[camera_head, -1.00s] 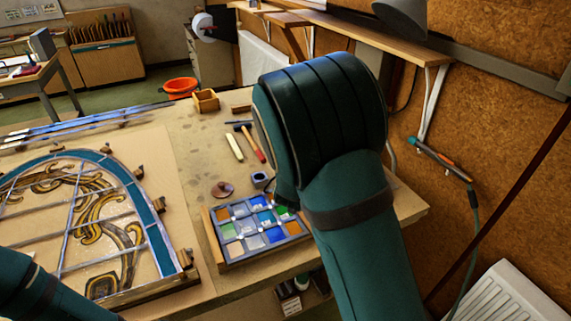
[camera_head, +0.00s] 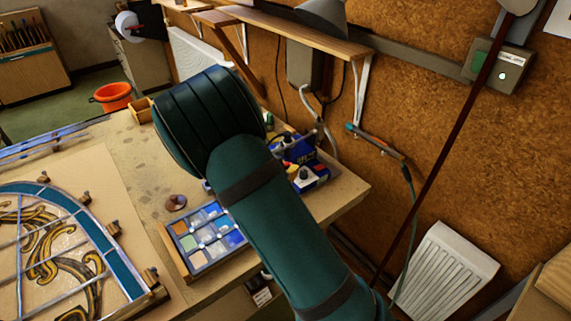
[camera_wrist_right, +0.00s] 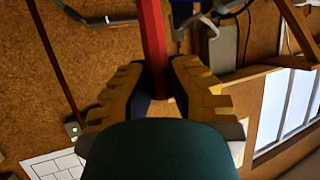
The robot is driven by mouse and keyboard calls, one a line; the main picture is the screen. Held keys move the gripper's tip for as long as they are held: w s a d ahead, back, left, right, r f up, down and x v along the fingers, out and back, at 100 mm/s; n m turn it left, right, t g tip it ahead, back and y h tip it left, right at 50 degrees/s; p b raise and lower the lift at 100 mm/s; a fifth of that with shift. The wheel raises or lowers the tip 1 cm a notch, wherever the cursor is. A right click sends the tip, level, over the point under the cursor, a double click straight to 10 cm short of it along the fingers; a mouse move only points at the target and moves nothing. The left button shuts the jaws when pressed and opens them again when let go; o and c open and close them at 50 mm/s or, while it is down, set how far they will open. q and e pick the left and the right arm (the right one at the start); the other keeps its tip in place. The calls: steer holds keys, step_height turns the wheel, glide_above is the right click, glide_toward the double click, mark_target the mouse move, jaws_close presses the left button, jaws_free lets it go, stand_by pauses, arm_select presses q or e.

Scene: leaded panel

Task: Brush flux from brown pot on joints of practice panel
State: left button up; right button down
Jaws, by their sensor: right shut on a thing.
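The practice panel (camera_head: 161,232), a grid of coloured squares in a wooden tray-like frame, lies near the bench's front edge; my right forearm overlaps its right side. A small round brown object (camera_head: 176,202) sits just behind it; whether it is the pot or its lid, I cannot tell. My right gripper (camera_wrist_right: 158,84) is shut on a red stick-like handle (camera_wrist_right: 152,38) in the right wrist view. The handle's working end is out of view, so I cannot confirm a brush. In the head view my right arm hides this gripper. My left gripper is not in view.
A large leaded arched panel (camera_head: 78,208) lies at left on the bench. Blue equipment (camera_head: 312,172) stands at the bench's right end. A shelf (camera_head: 290,32) and a cork wall (camera_head: 430,110) are behind. An orange bucket (camera_head: 112,95) is on the floor.

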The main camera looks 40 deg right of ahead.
steer(key=shift+f, duration=0.85)
step_height(320, 180, down, 3)
steer(key=shift+r+b, duration=0.15)
steer(key=shift+b, duration=1.1)
steer(key=shift+f+b, duration=0.7)
steer(key=shift+f, duration=0.55)
steer(key=shift+f, duration=0.45)
stand_by(0.4)
